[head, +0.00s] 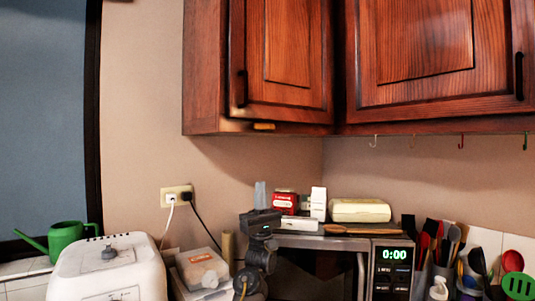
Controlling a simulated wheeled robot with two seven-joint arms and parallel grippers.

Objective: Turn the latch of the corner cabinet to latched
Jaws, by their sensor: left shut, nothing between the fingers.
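The corner cabinet (295,45) is a reddish wood wall cabinet at the top middle, with its door closed and a dark handle at the door's left edge. A small brass-coloured latch (263,126) lies horizontally at the bottom edge of that cabinet. It is too small to tell whether it is latched. My left gripper (260,187) points up, below the latch and clearly apart from it. Its fingers are shut with nothing between them. My right gripper is not in view.
A second wall cabinet (435,50) joins on the right, with small hooks under it. Below stand a microwave (392,268) with boxes near it, utensils (440,240), a white appliance (108,268) and a green watering can (68,238). The wall space under the corner cabinet is free.

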